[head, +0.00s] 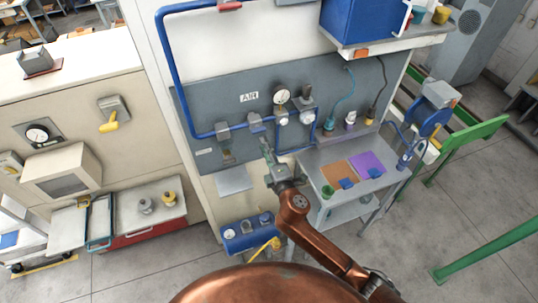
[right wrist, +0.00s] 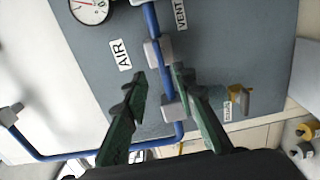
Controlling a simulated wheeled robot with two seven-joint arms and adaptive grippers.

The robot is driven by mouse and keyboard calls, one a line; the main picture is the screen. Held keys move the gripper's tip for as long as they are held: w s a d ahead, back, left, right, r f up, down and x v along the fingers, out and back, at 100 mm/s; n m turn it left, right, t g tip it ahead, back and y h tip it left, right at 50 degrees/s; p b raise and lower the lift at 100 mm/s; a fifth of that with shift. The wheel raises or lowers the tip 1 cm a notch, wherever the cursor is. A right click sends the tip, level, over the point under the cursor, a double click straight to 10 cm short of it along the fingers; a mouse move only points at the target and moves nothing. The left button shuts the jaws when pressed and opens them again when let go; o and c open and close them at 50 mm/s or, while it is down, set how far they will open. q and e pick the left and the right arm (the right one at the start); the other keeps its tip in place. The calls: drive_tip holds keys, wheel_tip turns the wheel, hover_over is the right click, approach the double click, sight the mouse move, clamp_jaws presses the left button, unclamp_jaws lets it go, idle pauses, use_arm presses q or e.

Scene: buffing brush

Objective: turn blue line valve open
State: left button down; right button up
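The blue line (head: 167,70) runs down the left of the grey AIR panel (head: 230,97) and then right along it. Two grey blocks sit on it, a left one (head: 222,131) and a right one (head: 256,122); they also show in the right wrist view (right wrist: 175,108). I cannot clearly make out the valve's handle or its angle. My right gripper (head: 265,146) is just below the right block. In the right wrist view, its dark green fingers (right wrist: 158,92) are apart, with the blue line seen between them. Contact cannot be told. My left gripper is out of view.
A round gauge (head: 281,97) sits right of the blocks. A brass-yellow valve (right wrist: 240,97) is beside the right finger in the wrist view. A grey bench (head: 340,148) with orange and purple mats stands right, and a blue box (head: 247,232) below.

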drive_tip(key=shift+v, duration=2.35)
